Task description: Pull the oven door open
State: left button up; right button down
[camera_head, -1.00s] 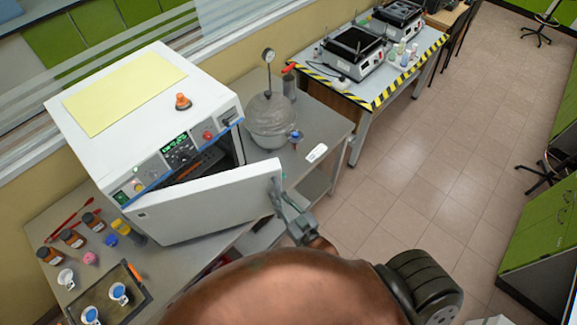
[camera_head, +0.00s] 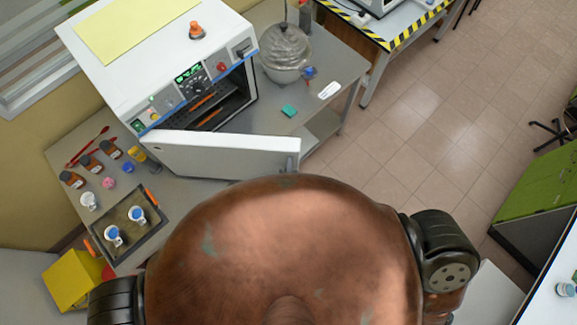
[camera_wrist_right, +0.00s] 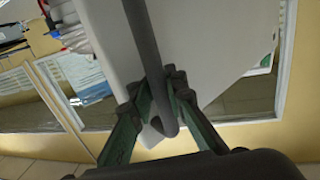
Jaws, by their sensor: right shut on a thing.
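The white oven (camera_head: 125,88) stands on the grey bench with its door (camera_head: 225,155) swung well open toward me. Its dark interior and an inner rack (camera_head: 215,108) show through the gap. In the right wrist view, the pale door panel (camera_wrist_right: 205,55) fills the middle, and a dark bar handle (camera_wrist_right: 148,45) runs along it. My right gripper (camera_wrist_right: 163,92) is shut on this handle, with a finger on each side of it. In the head view my own body hides the right gripper. My left gripper is in neither view.
Brown bottles (camera_head: 88,160) and a tray (camera_head: 158,230) with small cups stand on the bench left of the door. A glass vessel (camera_head: 285,52) stands right of the oven. A yellow box (camera_head: 72,280) is at lower left.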

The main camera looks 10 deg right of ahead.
jog(key=shift+d, duration=0.25)
jog(key=c, duration=2)
grip_release()
jog(key=shift+s+d, duration=0.1)
jog(key=shift+d, duration=0.1)
jog(key=shift+o, duration=0.5)
jog(key=shift+a, duration=0.1)
jog(key=shift+a, duration=0.1)
jog(key=v, duration=1.2)
jog(key=shift+c, duration=0.4)
